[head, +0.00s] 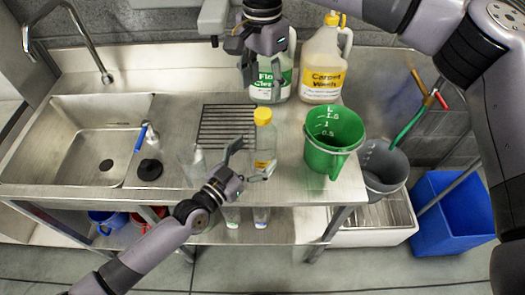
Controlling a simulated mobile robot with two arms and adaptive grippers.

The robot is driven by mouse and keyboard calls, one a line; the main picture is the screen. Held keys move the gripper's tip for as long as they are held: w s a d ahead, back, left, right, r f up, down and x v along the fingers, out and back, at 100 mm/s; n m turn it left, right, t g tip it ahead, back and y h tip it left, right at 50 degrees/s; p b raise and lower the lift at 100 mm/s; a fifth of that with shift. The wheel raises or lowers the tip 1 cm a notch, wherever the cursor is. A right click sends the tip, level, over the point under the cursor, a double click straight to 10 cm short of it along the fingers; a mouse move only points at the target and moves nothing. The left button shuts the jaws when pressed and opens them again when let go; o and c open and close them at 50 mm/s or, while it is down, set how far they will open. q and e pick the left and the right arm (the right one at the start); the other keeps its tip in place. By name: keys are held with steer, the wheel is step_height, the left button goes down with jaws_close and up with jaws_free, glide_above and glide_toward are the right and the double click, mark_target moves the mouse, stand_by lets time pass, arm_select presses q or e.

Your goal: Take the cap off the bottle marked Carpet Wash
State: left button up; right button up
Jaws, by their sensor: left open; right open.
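The jug marked Carpet Wash (322,62) stands upright at the back of the steel counter, with a handle at its upper right. Its yellow cap (333,19) is on its neck, just left of my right arm. My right gripper (262,78) is open and points down, left of this jug and in front of a jug with a green label (276,92), hiding that jug's top. My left gripper (253,161) is open by a clear bottle with a yellow cap (264,116), overlapping its lower part. I cannot tell if they touch.
A green measuring jug (333,137) stands near the counter's right end. A sink (80,140), a blue-handled brush (141,136) and a clear glass (192,165) are on the left. A grey bucket (383,167) and a blue bin (450,215) stand right of the counter.

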steer(key=shift+w+d, duration=0.1)
arm_select(q)
steer(key=x, duration=0.4)
steer(key=shift+c, duration=0.2)
